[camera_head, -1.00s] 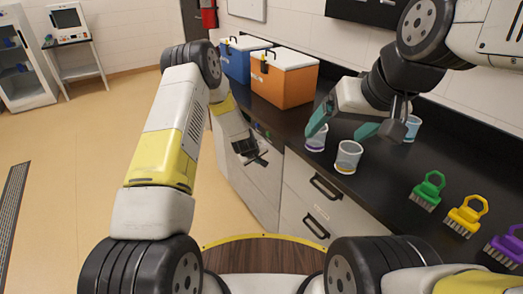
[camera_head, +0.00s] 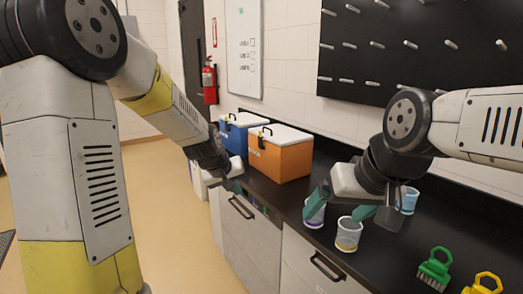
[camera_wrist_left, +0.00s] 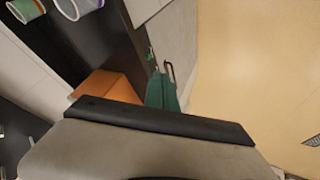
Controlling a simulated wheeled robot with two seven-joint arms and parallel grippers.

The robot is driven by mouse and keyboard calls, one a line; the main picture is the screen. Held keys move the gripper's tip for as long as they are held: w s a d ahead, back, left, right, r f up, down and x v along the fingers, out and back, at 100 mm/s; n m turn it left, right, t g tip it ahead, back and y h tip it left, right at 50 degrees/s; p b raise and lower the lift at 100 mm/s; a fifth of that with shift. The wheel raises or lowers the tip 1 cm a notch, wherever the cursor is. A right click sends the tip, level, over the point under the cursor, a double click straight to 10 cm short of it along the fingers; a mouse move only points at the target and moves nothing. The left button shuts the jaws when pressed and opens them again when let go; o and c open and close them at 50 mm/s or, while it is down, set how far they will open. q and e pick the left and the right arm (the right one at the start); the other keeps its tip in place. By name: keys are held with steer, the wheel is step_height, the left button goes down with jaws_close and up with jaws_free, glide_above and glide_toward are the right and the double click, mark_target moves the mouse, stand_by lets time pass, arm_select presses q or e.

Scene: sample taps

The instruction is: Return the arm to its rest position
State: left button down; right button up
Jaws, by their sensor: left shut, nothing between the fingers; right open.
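My left arm comes in large from the left in the head view. My left gripper (camera_head: 236,186) is at the counter's front edge, in front of the orange cooler; its teal fingers also show closed together and empty in the left wrist view (camera_wrist_left: 161,90). My right gripper (camera_head: 340,207) is open above the counter, its teal fingers spread close to the cups. I cannot tell whether it touches one. A purple-banded cup (camera_head: 314,214) is partly behind a finger. A yellow-based cup (camera_head: 348,236) stands in front, and a blue-banded cup (camera_head: 409,199) behind at right.
A blue cooler (camera_head: 236,138) and an orange cooler (camera_head: 283,158) stand on the black counter (camera_head: 385,262). A green brush (camera_head: 434,267) and a yellow brush (camera_head: 484,284) lie at front right. A pegboard (camera_head: 420,50) hangs behind. Open floor is at left.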

arm_select(q)
steer(key=s+a+r+m, duration=0.1)
steer(key=s+a+r, duration=0.1)
steer(key=s, duration=0.7)
steer(key=s+a+r+m, duration=0.1)
steer(key=s+a+r, duration=0.1)
steer(key=s+r, duration=0.3)
steer(key=s+a+r, duration=0.2)
steer(key=s+r, duration=0.1)
steer(key=s, duration=1)
steer(key=shift+r+m+y, duration=0.3)
steer(key=shift+r+m, duration=0.1)
steer(key=shift+s+a, duration=0.1)
